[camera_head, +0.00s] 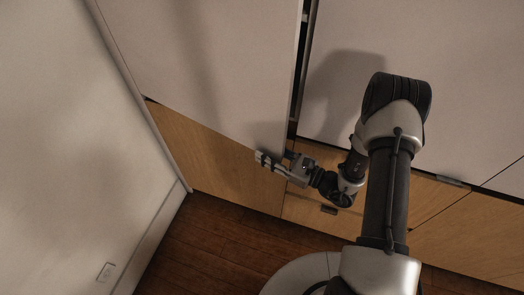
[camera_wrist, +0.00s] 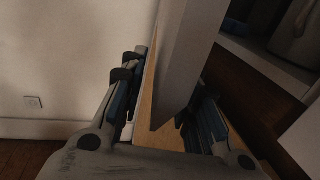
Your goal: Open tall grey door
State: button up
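The tall grey door (camera_head: 220,70) fills the upper left of the head view. It stands slightly ajar, with a dark gap along its right edge. My gripper (camera_head: 272,162) is at the door's lower right corner. In the wrist view the door's edge (camera_wrist: 182,65) comes down between the two spread fingers of my gripper (camera_wrist: 165,105). The left finger is on the outer side, with a visible gap to the door. The right finger is on the inner side, partly hidden by the door. Contact on that side cannot be told.
A wooden lower front (camera_head: 215,155) runs below the door. A pale wall (camera_head: 60,130) with a socket (camera_head: 106,271) stands close on the left. Another grey panel (camera_head: 420,60) is on the right. The wrist view shows a shelf (camera_wrist: 270,65) with a pot (camera_wrist: 298,35) inside.

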jog(key=shift+x, duration=1.1)
jog(key=shift+c, duration=0.6)
grip_shut()
